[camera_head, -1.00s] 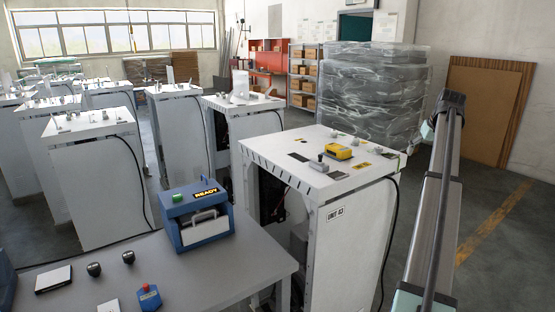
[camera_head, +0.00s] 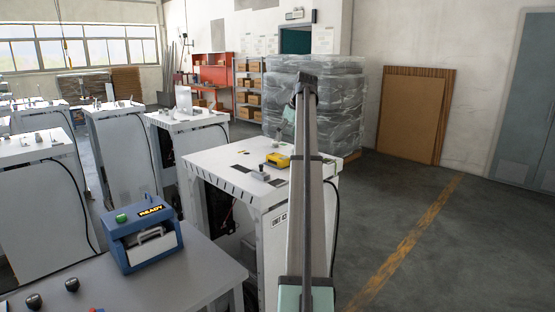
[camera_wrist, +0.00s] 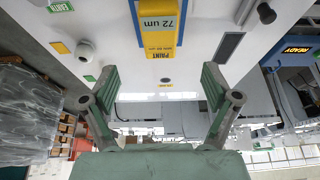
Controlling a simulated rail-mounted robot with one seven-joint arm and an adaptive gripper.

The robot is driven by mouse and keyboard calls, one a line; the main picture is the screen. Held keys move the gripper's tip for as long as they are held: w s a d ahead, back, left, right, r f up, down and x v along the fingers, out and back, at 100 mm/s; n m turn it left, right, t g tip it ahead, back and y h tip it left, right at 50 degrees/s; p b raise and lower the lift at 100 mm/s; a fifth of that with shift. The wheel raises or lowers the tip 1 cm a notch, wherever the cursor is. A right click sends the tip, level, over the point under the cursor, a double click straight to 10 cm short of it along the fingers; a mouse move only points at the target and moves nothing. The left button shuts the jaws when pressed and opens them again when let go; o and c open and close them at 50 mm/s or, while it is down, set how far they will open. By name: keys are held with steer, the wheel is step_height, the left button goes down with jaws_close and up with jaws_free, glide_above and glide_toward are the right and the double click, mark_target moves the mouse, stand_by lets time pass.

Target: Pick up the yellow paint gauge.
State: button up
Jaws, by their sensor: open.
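The yellow paint gauge (camera_head: 277,160) lies on the white top of the cabinet marked UNIT 43 (camera_head: 230,155), close to the left side of my arm in the head view. In the wrist view the gauge (camera_wrist: 160,40) is at the top centre, its display reading 72 um. My gripper (camera_wrist: 160,80) has its two green fingers spread wide with nothing between them. The gauge lies beyond the fingertips in the picture, roughly centred between them and apart from them. The exact gap in height cannot be told.
A blue READY device (camera_head: 140,238) sits on the grey table at left. Floor right of the cabinet is clear.

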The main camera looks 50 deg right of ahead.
mark_target(279, 156)
steer(key=p+x, duration=0.1)
steer(key=x, duration=0.5)
steer(key=shift+w, duration=0.15)
steer(key=p+x, duration=0.2)
steer(key=x, duration=0.2)
steer(key=shift+w+f, duration=0.1)
steer(key=shift+w, duration=0.1)
steer(key=shift+w+f, duration=0.15)
steer(key=shift+f, duration=0.3)
steer(key=shift+f, duration=0.2)
steer(key=c, duration=1.5)
